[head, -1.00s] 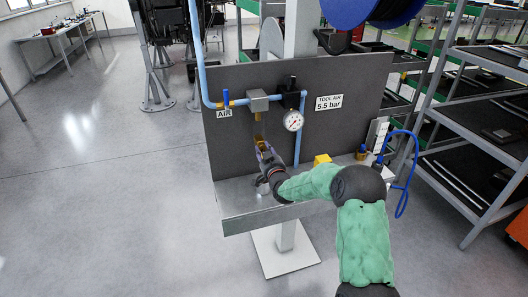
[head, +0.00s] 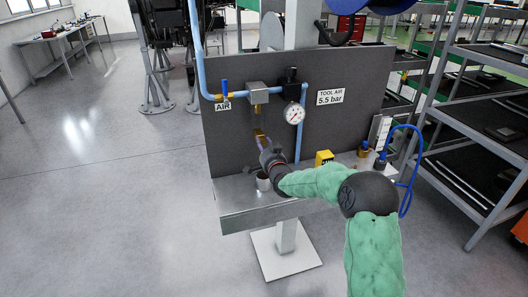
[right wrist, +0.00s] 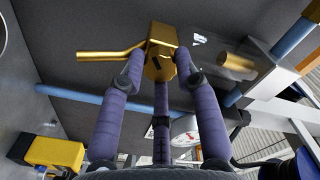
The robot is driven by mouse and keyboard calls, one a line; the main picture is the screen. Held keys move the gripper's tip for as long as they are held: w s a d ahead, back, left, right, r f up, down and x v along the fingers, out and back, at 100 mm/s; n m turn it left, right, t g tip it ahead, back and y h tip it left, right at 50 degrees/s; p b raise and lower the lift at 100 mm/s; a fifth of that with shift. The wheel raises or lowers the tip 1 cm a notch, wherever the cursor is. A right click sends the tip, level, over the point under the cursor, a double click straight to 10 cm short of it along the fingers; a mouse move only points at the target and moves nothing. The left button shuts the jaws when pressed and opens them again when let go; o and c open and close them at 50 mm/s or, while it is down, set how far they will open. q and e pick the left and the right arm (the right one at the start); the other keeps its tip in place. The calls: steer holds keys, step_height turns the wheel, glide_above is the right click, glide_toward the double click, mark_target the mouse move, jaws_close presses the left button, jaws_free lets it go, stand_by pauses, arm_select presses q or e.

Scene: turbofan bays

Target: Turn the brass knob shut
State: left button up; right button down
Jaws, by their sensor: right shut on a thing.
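My right gripper (head: 263,143) reaches in from the lower right, in front of the dark panel (head: 228,142). Its purple fingers are shut on a brass fitting (head: 259,133), which also shows in the right wrist view (right wrist: 163,38). It has a blocky body, a faceted end with a dark slot and a bent arm pointing left. A gap shows below the brass stub (head: 257,109) under the grey block (head: 257,95); the stub also shows in the right wrist view (right wrist: 236,62). I cannot tell which brass part is the knob. My left gripper is out of view.
A gauge (head: 294,114) and blue pipe (head: 303,150) are right of the gripper. A blue-handled valve (head: 225,90) is upper left.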

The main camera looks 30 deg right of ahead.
steer(key=shift+a+m+b, duration=0.1)
steer(key=shift+m+b, duration=3.75)
steer(key=shift+m, duration=8.65)
steer(key=c, duration=0.9)
jaws_free()
steer(key=v, duration=1.2)
